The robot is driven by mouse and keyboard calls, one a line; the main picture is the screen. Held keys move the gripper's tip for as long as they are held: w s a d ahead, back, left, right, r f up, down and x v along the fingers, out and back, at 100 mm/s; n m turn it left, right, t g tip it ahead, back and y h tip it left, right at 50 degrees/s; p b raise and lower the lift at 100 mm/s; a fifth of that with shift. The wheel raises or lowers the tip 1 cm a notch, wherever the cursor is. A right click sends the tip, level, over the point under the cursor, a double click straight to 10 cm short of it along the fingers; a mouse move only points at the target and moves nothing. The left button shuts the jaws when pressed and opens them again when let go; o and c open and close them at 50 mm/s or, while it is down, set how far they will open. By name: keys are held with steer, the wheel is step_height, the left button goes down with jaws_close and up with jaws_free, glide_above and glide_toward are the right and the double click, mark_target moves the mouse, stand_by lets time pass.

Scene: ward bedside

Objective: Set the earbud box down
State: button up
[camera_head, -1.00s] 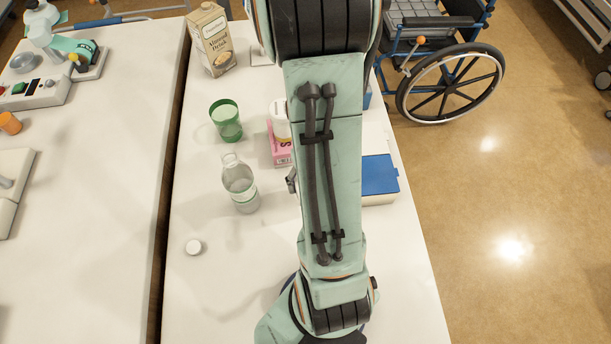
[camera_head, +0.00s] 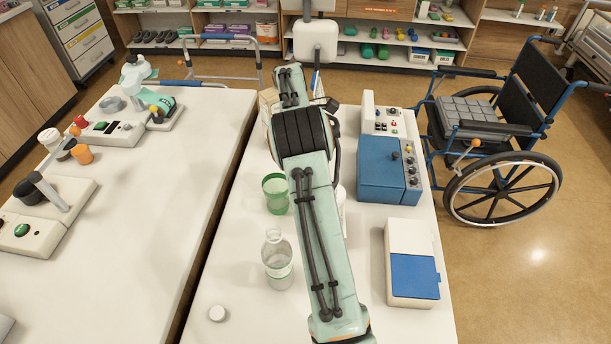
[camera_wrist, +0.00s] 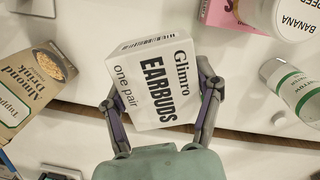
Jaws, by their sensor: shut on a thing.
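The white earbud box (camera_wrist: 158,82), with black "EARBUDS" lettering, sits between the two fingers of my gripper (camera_wrist: 162,92) in the wrist view. The fingers are shut on its left and right sides. The printed face is turned toward the wrist camera, slightly rotated. The white table (camera_wrist: 85,85) shows behind it; I cannot tell the gap between box and table. In the head view my arm hides the box and the fingers.
An almond drink carton (camera_wrist: 35,90) stands left in the wrist view. The head view shows a green cup (camera_head: 276,194), white cap (camera_head: 217,313) and blue-and-white case (camera_head: 414,275).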

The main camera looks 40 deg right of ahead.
steer(key=w+d+f+n+t, duration=0.2)
steer(key=w+d+f+n, duration=0.3)
steer(key=n, duration=0.7)
steer(key=shift+n, duration=0.4)
steer(key=f, duration=0.9)
steer(key=shift+d+f, duration=0.25)
steer(key=shift+f, duration=0.15)
steer(key=shift+f, duration=0.1)
steer(key=o, duration=1.2)
